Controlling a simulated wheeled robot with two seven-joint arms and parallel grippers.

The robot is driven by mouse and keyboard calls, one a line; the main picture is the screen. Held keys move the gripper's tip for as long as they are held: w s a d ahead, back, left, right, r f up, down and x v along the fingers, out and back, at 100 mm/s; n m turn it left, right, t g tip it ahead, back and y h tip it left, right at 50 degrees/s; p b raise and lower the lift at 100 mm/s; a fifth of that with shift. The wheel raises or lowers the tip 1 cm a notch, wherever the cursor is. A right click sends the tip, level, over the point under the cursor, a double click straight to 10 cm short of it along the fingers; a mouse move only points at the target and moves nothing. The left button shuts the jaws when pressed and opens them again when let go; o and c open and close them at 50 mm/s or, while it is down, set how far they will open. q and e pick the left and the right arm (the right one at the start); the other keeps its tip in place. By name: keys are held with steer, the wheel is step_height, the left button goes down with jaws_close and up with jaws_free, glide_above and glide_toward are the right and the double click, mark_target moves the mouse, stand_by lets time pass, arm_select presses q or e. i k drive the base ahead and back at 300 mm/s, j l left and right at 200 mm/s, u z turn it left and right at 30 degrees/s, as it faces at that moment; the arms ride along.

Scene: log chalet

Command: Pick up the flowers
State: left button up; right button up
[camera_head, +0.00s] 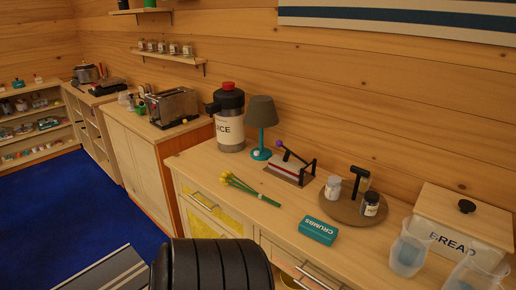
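The flowers (248,189) are a small bunch with thin green stems and yellow heads. They lie flat on the wooden counter (215,160), near its front edge, with the heads toward the upper left and the stems toward the lower right. Nothing is touching them from above. A dark ribbed part of my own body fills the bottom middle of the view, in front of the counter. Neither of my grippers shows in the head view.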

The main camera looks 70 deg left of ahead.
mark_target(225, 176)
steer(key=u, duration=2.5)
steer(key=z, duration=1.4)
steer(key=u, duration=1.4)
steer(key=l+u, duration=0.3)
steer(key=i+l+u, duration=0.1)
steer(key=l+u, duration=0.2)
